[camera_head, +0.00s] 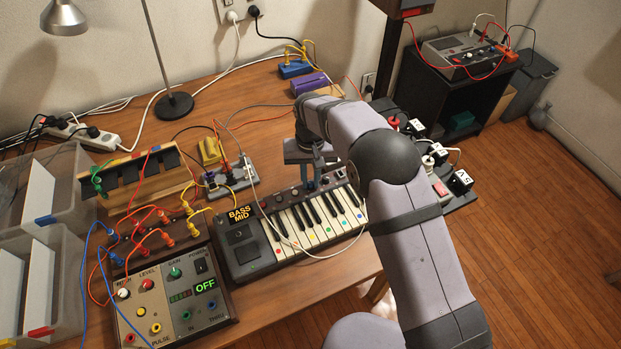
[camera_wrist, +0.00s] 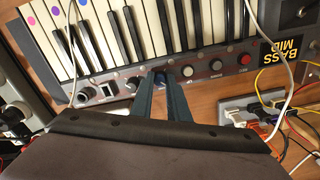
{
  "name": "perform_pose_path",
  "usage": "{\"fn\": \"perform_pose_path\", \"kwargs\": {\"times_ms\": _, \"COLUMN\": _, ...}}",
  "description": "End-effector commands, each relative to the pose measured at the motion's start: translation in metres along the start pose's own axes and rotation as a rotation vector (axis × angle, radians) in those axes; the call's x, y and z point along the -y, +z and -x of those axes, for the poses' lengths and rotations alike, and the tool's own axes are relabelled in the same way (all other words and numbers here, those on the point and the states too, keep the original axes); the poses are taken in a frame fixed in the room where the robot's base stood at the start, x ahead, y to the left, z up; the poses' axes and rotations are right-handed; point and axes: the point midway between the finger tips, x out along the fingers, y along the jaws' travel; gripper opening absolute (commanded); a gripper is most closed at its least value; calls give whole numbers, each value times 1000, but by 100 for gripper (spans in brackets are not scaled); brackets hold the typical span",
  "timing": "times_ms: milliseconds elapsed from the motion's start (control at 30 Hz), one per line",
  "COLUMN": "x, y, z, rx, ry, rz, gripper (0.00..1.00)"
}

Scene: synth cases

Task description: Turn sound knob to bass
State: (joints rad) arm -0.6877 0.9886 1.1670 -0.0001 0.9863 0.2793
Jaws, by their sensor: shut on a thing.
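A small keyboard (camera_head: 239,255) lies on the wooden table, with a row of knobs along its back panel. A black sign with yellow letters "BASS MID" (camera_head: 241,213) is at its left end; the sign also shows in the wrist view (camera_wrist: 290,48). My gripper (camera_head: 311,182) points down at the back panel. The knob's pointer and label cannot be read.
A cable (camera_head: 272,222) runs across the keys. A grey patch block (camera_head: 230,181) with plugged leads stands behind the keyboard. A control box showing "OFF" (camera_head: 205,286) is to its left, and a dark board with switches (camera_head: 440,189) to its right.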

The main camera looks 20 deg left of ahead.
Motion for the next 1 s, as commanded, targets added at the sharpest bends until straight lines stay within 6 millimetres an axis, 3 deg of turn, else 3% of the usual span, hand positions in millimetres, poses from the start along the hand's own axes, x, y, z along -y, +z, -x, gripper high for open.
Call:
{"fn": "perform_pose_path", "kwargs": {"times_ms": 467, "x": 0, "y": 0, "z": 1, "rx": -1, "ry": 0, "rz": -14, "gripper": 0}}
{"fn": "perform_pose_path", "kwargs": {"times_ms": 500, "x": 0, "y": 0, "z": 1, "rx": -1, "ry": 0, "rz": -14, "gripper": 23}}
{"fn": "perform_pose_path", "kwargs": {"times_ms": 833, "x": 0, "y": 0, "z": 1, "rx": -1, "ry": 0, "rz": -13, "gripper": 23}}
{"fn": "perform_pose_path", "kwargs": {"times_ms": 1000, "x": 0, "y": -1, "z": 12, "rx": -3, "ry": -1, "rz": -13, "gripper": 23}}
